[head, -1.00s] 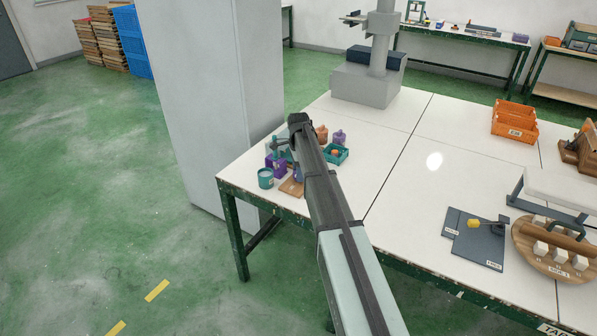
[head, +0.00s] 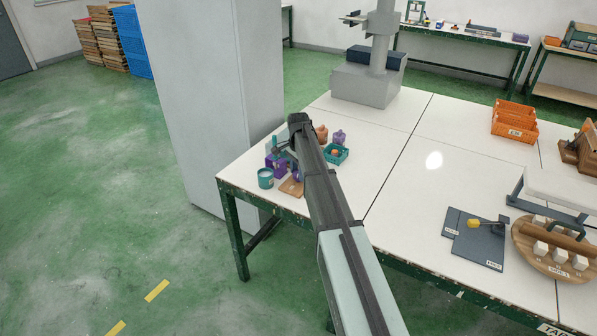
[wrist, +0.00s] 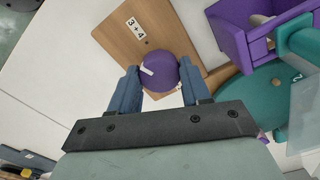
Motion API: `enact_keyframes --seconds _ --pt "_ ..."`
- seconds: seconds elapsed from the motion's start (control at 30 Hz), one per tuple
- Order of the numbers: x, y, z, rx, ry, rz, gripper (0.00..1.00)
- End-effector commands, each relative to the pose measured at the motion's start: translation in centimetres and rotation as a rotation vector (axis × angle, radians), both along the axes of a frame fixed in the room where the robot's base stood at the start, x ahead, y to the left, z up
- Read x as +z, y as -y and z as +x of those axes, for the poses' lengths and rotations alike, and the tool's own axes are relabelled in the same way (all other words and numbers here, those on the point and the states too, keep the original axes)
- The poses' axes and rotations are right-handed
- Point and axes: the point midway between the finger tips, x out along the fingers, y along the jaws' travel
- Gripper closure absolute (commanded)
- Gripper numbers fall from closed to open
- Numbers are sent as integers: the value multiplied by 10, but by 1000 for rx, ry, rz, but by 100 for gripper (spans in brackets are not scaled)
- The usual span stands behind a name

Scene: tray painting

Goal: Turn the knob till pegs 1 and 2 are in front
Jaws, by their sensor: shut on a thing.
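The round purple knob (wrist: 160,68) sits on a wooden board (wrist: 112,35) and carries a white pointer mark on its left side. A label reading "3+4" (wrist: 136,29) is on the board beyond the knob. My gripper (wrist: 160,78) has its two blue-grey fingers shut on the knob, one on each side. A teal round plate (wrist: 246,92) with a "2" on it lies to the right in the wrist view, with a teal peg-like part (wrist: 303,47) at its edge. In the head view my arm hides most of the knob; the board (head: 291,187) shows beside it.
A purple open box (wrist: 262,38) stands close to the right of the board. In the head view a teal cup (head: 265,179), a teal tray (head: 336,156) and a purple bottle (head: 339,137) stand nearby.

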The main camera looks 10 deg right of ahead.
Motion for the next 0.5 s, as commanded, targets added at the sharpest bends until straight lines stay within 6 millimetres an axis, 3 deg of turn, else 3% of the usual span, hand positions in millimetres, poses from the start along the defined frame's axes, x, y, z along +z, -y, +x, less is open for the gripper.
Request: enact_keyframes --seconds 0.5 --pt "0 0 0 491 0 0 83"
